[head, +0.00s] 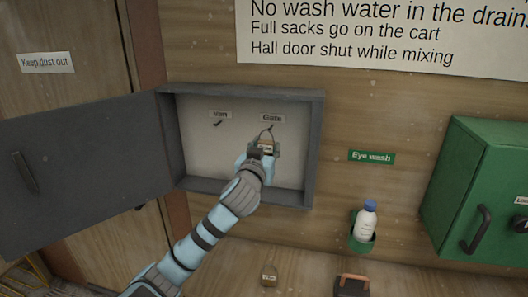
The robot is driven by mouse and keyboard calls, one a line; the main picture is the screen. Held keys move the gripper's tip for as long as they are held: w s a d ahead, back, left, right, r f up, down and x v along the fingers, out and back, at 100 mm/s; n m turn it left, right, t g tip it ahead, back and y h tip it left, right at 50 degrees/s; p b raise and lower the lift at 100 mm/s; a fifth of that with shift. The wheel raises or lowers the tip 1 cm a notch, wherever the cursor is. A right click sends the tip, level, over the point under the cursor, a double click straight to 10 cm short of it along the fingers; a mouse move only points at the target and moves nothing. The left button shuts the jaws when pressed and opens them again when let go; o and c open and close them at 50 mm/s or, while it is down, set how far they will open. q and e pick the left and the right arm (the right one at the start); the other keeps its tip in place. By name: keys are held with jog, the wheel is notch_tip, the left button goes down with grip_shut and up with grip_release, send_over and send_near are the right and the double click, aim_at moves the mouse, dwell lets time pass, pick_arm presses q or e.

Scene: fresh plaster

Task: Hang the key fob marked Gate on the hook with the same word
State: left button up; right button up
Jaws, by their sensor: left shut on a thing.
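A grey key cabinet (313,150) hangs on the wooden wall with its door open to the left. The right hook (271,127) is under the label Gate (271,118). The left hook (218,123) is under a label that seems to read Van, and it is bare. My left gripper (263,151) is shut on a tan key fob (267,145) just below the Gate hook. The fob's wire ring stands up at the hook; I cannot tell whether it is around it. The fob's word is unreadable. My right gripper is out of view.
Another tan fob (269,275) lies below the cabinet. A dark object with an orange-brown part (352,285) is to its right. An eye wash bottle (366,222) sits in a green holder, and a green box (478,195) is at the right. The cabinet door (80,170) extends left.

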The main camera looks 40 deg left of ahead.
pick_arm(q)
jog(key=shift+f+b+x, duration=0.1)
jog(key=shift+f+x, duration=0.1)
jog(key=shift+x, duration=0.7)
jog(key=shift+f+b+x, duration=0.15)
jog(key=shift+f+x, duration=0.05)
jog(key=shift+x, duration=0.7)
jog(key=shift+f+b+x, duration=0.1)
jog(key=shift+f+x, duration=0.1)
jog(key=shift+x, duration=0.7)
jog(key=o, duration=1.2)
